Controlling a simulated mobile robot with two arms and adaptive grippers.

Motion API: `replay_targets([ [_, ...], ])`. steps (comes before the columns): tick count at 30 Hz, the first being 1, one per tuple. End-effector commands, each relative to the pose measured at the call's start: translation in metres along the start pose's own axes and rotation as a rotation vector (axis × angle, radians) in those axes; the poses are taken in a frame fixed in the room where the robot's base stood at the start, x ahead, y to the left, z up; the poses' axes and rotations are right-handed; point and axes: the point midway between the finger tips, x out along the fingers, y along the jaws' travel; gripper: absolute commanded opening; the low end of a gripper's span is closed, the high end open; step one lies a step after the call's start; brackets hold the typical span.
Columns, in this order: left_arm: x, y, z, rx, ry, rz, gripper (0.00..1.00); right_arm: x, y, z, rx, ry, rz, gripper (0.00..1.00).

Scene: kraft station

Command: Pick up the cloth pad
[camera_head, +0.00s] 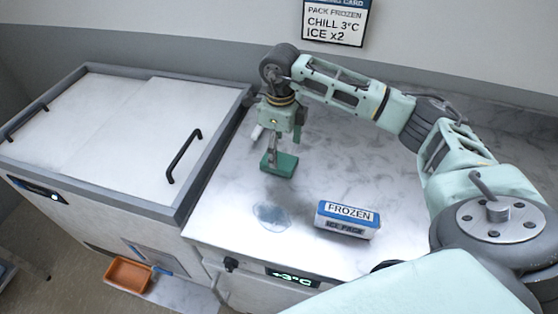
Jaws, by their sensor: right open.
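The cloth pad, a small dark green block-like pad (284,165), lies on the marble counter in the head view, left of the middle. My right gripper (272,156) points down over it, with its fingertips at the pad's top and left side. The gripper is open. I cannot tell whether the fingers touch the pad, and they hide part of it. My left gripper is not in view.
A blue and white ice pack box marked FROZEN (346,220) stands near the counter's front. A wet-looking patch (270,216) lies left of it. A lidded freezer chest (110,120) is on the left. An orange bin (128,275) sits low in front. The back right counter is mostly clear.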

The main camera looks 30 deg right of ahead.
Motion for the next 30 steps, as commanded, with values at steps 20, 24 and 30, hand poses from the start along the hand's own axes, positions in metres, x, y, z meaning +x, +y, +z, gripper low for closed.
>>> replay_targets([
  [20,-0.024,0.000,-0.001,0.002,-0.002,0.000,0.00,0.049,-0.003,-0.004,0.000,-0.002,0.002,0.68],
  [24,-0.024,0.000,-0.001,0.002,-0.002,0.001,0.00,0.049,-0.003,-0.004,0.000,-0.002,0.002,0.56],
  [30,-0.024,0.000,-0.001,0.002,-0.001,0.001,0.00,0.048,-0.003,-0.004,0.000,-0.002,0.002,0.38],
])
